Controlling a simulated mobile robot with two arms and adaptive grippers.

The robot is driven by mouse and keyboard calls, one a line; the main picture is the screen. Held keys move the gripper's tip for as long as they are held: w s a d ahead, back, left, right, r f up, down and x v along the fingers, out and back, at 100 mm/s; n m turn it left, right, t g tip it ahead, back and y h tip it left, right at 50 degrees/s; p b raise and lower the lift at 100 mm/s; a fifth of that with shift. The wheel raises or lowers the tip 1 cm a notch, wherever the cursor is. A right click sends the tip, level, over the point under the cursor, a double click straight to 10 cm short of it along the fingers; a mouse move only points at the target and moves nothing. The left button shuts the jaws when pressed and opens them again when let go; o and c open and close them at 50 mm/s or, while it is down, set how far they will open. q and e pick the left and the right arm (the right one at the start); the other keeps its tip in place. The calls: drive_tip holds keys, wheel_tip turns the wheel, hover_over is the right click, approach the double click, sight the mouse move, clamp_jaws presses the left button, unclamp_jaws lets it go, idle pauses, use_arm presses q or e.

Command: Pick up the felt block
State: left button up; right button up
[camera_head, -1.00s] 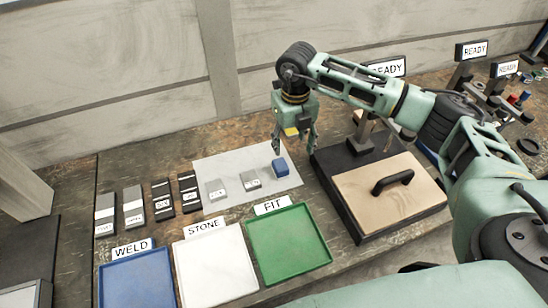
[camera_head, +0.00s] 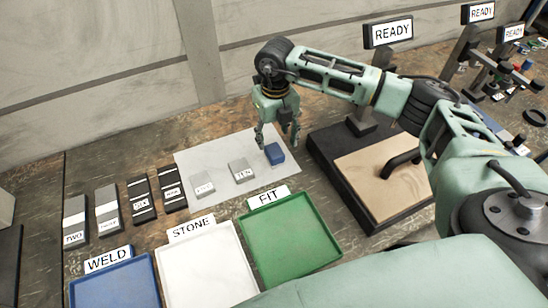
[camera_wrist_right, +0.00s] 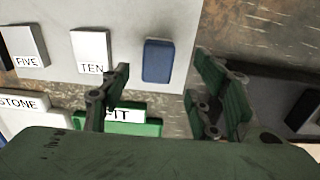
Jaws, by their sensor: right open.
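The blue block (camera_head: 275,154), which looks like the felt block, lies on the right part of a white sheet (camera_head: 222,192). In the right wrist view the block (camera_wrist_right: 157,61) shows between the two fingers, beyond their tips. My right gripper (camera_head: 278,143) is open and empty, pointing down just above and behind the block. Its green fingers also show in the right wrist view (camera_wrist_right: 163,72). I see no contact with the block. My left gripper is not in view.
Grey blocks marked FIVE (camera_wrist_right: 26,46) and TEN (camera_wrist_right: 91,50) lie left of the blue block. Blue, white and green trays (camera_head: 291,242) stand in front. A dark-based fixture with a handle (camera_head: 401,163) stands close on the right.

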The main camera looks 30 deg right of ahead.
sight(274, 150)
drive_tip(key=shift+s+f+p, duration=0.15)
drive_tip(key=shift+f+p, duration=0.2)
drive_tip(key=shift+f, duration=0.5)
wheel_tip(274, 150, down, 5)
drive_tip(key=shift+a+r+p, duration=0.15)
drive_tip(key=shift+r+p, duration=0.05)
drive_tip(key=shift+p, duration=0.7)
drive_tip(key=shift+f, duration=0.25)
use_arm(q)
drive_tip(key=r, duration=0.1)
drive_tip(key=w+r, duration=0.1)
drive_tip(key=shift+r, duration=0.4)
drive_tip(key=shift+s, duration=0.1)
use_arm(e)
drive_tip(key=shift+c, duration=0.4)
drive_tip(key=c, duration=1.2)
